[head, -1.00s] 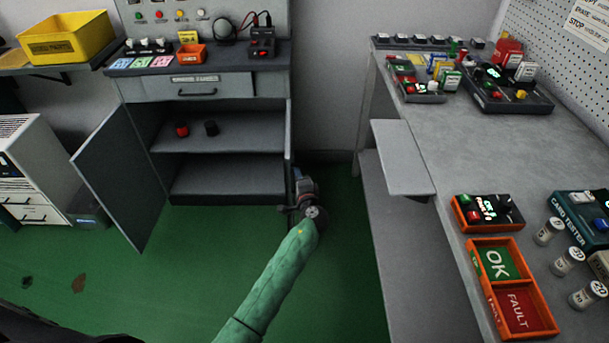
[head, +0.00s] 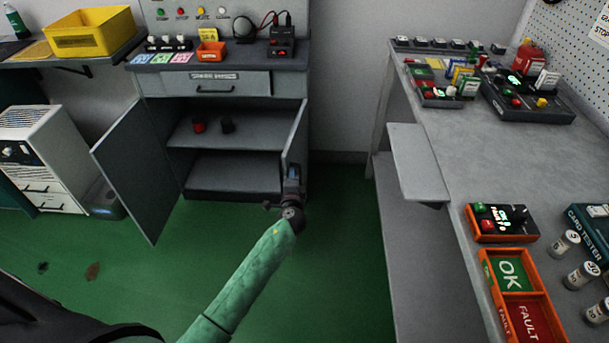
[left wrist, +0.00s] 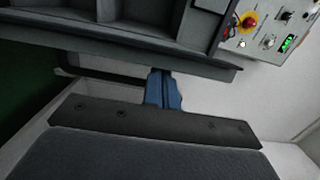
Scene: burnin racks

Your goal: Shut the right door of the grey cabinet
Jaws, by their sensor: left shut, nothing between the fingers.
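The grey cabinet (head: 235,163) stands open at the back left in the head view, with its shelves showing. Its right door (head: 296,132) stands partly open, angled in from the hinge at the right side. Its left door (head: 137,172) stands wide open. My left gripper (head: 292,173) is shut and empty at the lower outer side of the right door, touching it or very close. In the left wrist view the blue fingertips (left wrist: 163,90) are together, just below a dark grey panel edge; contact is hard to tell. My right gripper is out of view.
A red and a black knob-like item (head: 199,125) sit on the upper shelf. A grey workbench (head: 440,150) with a protruding side panel (head: 417,165) stands to the right. Green floor (head: 340,240) is clear between. A white drawer unit (head: 42,160) stands at left.

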